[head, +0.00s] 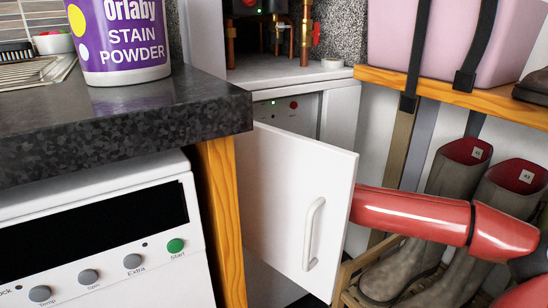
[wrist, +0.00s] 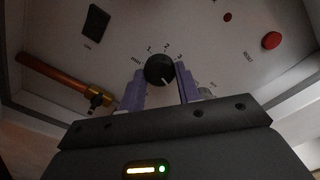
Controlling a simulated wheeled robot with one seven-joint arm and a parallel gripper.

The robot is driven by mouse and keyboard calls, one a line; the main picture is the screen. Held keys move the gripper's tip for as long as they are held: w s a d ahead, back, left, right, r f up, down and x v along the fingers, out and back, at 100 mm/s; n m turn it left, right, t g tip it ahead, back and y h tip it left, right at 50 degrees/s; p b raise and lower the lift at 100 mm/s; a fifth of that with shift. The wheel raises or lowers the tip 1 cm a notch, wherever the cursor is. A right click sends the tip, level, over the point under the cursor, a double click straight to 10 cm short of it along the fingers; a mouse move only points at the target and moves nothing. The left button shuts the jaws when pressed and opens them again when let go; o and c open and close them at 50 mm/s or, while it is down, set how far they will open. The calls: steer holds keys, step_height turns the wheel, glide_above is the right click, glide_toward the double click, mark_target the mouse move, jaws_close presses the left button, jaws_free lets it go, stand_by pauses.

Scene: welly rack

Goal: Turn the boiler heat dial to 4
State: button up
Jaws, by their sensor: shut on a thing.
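In the wrist view the boiler heat dial (wrist: 158,68) is a round black knob on a pale panel. Printed marks sit around it, with 1, 2 and 3 readable along its upper side. A small light pointer line shows on the knob's lower right. Any mark there is hidden by a finger or too dim to read. My gripper (wrist: 161,75) has its two purple fingers on either side of the knob, shut on it. In the head view the open white door (head: 290,190) hides my gripper and the dial; my red arm reaches in behind it.
The wrist view shows a red reset button (wrist: 271,40), a dark switch (wrist: 96,23) and a copper pipe (wrist: 60,80) near the dial. In the head view a worktop (head: 120,115) and washing machine (head: 100,240) stand left, and boots (head: 455,175) and a wooden shelf (head: 460,95) right.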

steer(key=shift+n+b, duration=0.35)
steer(key=shift+n, duration=3.45)
steer(key=o, duration=1)
